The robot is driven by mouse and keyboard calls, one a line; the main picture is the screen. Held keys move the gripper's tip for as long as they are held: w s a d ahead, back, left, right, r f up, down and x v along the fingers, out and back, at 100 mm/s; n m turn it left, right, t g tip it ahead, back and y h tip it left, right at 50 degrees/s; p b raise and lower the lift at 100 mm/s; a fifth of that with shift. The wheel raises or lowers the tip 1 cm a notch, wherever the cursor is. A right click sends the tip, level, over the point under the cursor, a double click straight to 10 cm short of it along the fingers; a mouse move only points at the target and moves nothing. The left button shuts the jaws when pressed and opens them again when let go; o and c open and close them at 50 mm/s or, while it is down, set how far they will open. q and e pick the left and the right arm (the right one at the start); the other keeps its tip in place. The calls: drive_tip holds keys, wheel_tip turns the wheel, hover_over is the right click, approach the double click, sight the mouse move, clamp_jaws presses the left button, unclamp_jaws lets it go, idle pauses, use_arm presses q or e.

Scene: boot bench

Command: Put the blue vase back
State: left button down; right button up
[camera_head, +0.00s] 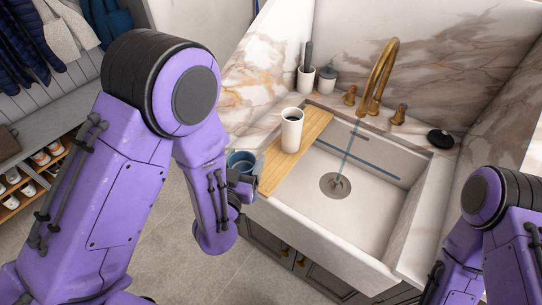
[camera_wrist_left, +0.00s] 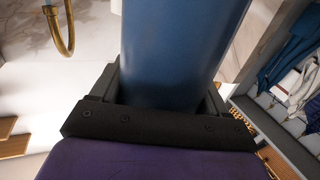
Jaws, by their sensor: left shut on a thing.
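The blue vase (camera_head: 241,158) is in my left gripper (camera_head: 243,186), beside the left end of the wooden board and in front of the marble counter. The vase looks upright, with its round open mouth facing up; its lower part is hidden by the gripper and arm. In the left wrist view the blue vase (camera_wrist_left: 182,50) fills the space between the two dark fingers of my left gripper (camera_wrist_left: 160,88), which is shut on it. My right arm shows at the right edge of the head view, but its gripper is out of view.
A white cup (camera_head: 291,131) stands on the wooden board (camera_head: 312,122) across the white sink (camera_head: 400,200). A brass faucet (camera_head: 381,70), a brush holder (camera_head: 305,78), a soap pot (camera_head: 327,80) and a black object (camera_head: 440,138) line the back. A shoe rack (camera_head: 35,175) stands left.

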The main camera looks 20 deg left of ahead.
use_arm(q)
drive_tip(key=shift+y, duration=0.3)
drive_tip(key=d+r+p, duration=0.1)
drive_tip(key=r, duration=0.2)
drive_tip(key=s+d+r+p, duration=0.1)
drive_tip(key=r+p, duration=0.1)
drive_tip(key=r, duration=0.1)
drive_tip(key=d+r+p, duration=0.1)
drive_tip(key=r, duration=0.3)
drive_tip(key=shift+s, duration=0.35)
use_arm(e)
wheel_tip(320, 180, up, 6)
drive_tip(key=w+r, duration=0.1)
use_arm(q)
drive_tip(key=w+a+f+b, duration=0.1)
drive_tip(key=w+f+b, duration=0.2)
drive_tip(key=w+f, duration=0.9)
drive_tip(key=shift+w+f+b, duration=0.3)
drive_tip(key=shift+w+f, duration=0.05)
drive_tip(key=shift+f, duration=0.1)
use_arm(e)
drive_tip(key=f, duration=0.2)
drive_tip(key=s+f, duration=0.1)
drive_tip(key=f, duration=0.1)
drive_tip(key=shift+s+f, duration=0.1)
drive_tip(key=shift+s, duration=0.1)
use_arm(q)
drive_tip(key=shift+f, duration=0.1)
